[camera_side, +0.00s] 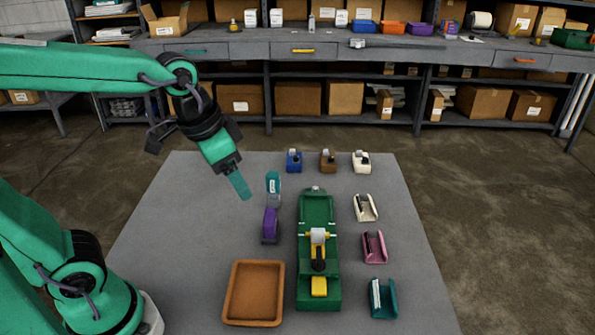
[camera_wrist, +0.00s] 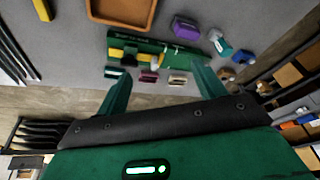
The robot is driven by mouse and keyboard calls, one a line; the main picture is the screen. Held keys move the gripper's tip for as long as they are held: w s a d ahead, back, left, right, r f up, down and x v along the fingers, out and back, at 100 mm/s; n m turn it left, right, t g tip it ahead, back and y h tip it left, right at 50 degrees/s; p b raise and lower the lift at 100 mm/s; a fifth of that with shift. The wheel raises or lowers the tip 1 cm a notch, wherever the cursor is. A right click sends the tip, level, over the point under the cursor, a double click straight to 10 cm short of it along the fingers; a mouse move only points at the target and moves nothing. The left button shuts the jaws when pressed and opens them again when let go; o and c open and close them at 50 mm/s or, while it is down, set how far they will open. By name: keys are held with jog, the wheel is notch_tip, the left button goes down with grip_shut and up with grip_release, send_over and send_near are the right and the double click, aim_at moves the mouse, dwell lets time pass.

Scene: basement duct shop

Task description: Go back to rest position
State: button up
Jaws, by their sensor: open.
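My gripper (camera_side: 240,186) is raised above the back left part of the grey table (camera_side: 165,240). Its green fingers point down and to the right, short of the teal and grey piece (camera_side: 273,183). In the wrist view my gripper (camera_wrist: 160,80) shows two green fingers spread apart with nothing between them. The green fixture (camera_side: 305,280), with yellow parts and a white roll, stands at the middle of the table. It also shows beyond the fingers in the wrist view (camera_wrist: 140,43). In the side view the far finger is mostly hidden.
A brown tray (camera_side: 232,309) lies at the front, beside a purple piece (camera_side: 269,226). Blue (camera_side: 294,161), brown (camera_side: 328,161) and white (camera_side: 361,162) pieces line the back. Cream (camera_side: 366,208), pink (camera_side: 374,247) and teal (camera_side: 383,299) holders line the right.

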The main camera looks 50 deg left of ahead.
jog(key=s+a+n+t, duration=0.1)
jog(key=s+a+n, duration=0.2)
jog(key=s, duration=0.2)
jog(key=shift+s+a+t+y, duration=0.3)
jog(key=shift+s+a+t, duration=0.1)
dwell(0.8)
